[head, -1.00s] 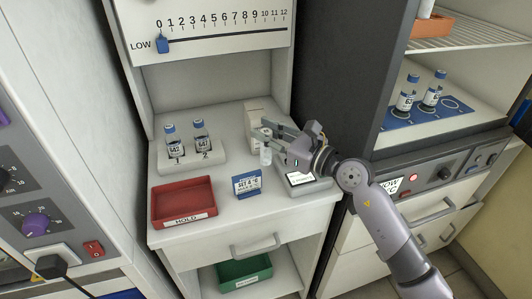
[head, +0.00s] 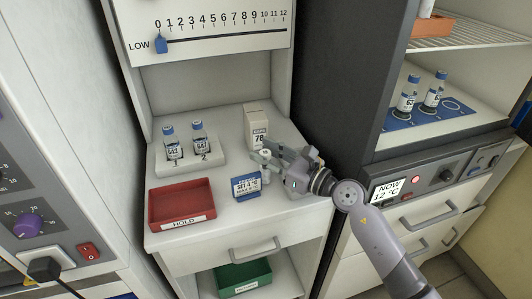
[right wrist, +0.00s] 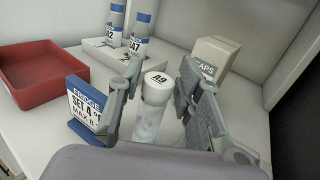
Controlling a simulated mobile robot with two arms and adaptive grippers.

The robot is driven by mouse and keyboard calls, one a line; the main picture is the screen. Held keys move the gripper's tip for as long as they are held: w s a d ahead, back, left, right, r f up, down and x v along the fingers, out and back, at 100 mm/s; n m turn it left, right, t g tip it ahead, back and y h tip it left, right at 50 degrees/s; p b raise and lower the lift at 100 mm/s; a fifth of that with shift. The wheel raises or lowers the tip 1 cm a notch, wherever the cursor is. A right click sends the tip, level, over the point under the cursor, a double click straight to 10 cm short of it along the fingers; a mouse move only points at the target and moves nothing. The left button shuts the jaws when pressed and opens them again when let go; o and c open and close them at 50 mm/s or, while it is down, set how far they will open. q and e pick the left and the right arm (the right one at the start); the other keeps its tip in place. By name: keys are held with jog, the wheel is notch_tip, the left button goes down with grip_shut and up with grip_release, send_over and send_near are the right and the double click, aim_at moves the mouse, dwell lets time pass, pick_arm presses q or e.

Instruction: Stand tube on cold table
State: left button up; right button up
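A clear tube with a white cap (right wrist: 157,84) marked with a short code stands between the fingers of my right gripper (right wrist: 160,95) in the right wrist view. Its lower end is hidden by my gripper body. The fingers are spread on either side of the tube, and I see no clear contact. In the head view my right gripper (head: 268,158) is low over the right part of the white counter and covers most of the tube. My left gripper is not in view.
A blue fridge card (head: 246,186) stands just left of my gripper. A red HOLD tray (head: 182,222) is at the front left. A white rack (head: 190,158) holds two bottles behind it. A caps box (head: 257,125) stands behind my gripper. A NOW 12 °C sign (head: 388,189) is right.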

jog(key=shift+o, duration=0.9)
jog(key=shift+r, duration=0.1)
jog(key=v, duration=0.7)
jog(key=shift+s+d, duration=0.2)
